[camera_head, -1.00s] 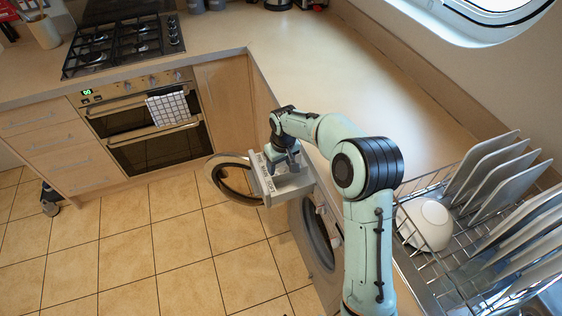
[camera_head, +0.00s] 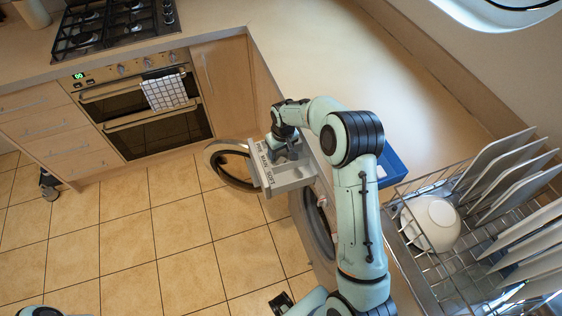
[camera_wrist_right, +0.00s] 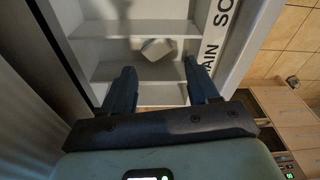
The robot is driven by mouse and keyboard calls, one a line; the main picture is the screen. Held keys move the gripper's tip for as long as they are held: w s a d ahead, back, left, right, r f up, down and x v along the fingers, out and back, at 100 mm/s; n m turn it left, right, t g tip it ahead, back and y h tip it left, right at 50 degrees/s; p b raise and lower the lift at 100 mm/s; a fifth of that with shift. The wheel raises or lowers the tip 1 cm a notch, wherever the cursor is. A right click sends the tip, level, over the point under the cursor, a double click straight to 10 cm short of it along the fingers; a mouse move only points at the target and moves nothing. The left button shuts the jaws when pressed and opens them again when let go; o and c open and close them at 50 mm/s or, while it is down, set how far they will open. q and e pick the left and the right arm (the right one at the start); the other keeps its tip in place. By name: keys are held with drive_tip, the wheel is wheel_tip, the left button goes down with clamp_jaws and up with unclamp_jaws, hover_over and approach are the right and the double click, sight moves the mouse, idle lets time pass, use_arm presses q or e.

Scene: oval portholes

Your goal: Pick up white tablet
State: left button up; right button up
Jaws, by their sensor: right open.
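The white tablet (camera_wrist_right: 158,48) is a small pale block lying in a compartment of the pulled-out detergent drawer, in the right wrist view. The drawer (camera_head: 291,179) sticks out from the washing machine in the head view; the tablet cannot be made out there. My right gripper (camera_head: 286,153) is over the drawer. In the wrist view its two dark fingers (camera_wrist_right: 161,82) are apart with nothing between them, pointing toward the compartments. The tablet appears beyond the fingertips, roughly between their lines. My left gripper cannot be made out.
The round washing machine door (camera_head: 212,160) stands open beside the drawer. A blue tray (camera_head: 397,171) sits on the counter behind my right arm. A dish rack (camera_head: 452,257) holds plates and a white bowl (camera_head: 431,222). The counter (camera_head: 340,70) beyond is clear.

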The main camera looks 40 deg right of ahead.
sight(280, 163)
wheel_tip(280, 163, down, 4)
drive_tip(key=shift+d+f, duration=0.15)
drive_tip(key=shift+f, duration=0.5)
use_arm(q)
drive_tip(key=shift+w+r, duration=0.2)
drive_tip(key=shift+r, duration=0.05)
use_arm(e)
drive_tip(key=c, duration=0.8)
drive_tip(key=shift+r, duration=0.15)
drive_tip(key=shift+c, duration=0.2)
use_arm(q)
drive_tip(key=shift+w+r+p, duration=0.35)
drive_tip(key=shift+r+p, duration=0.2)
drive_tip(key=shift+p, duration=0.1)
use_arm(e)
wheel_tip(280, 163, up, 20)
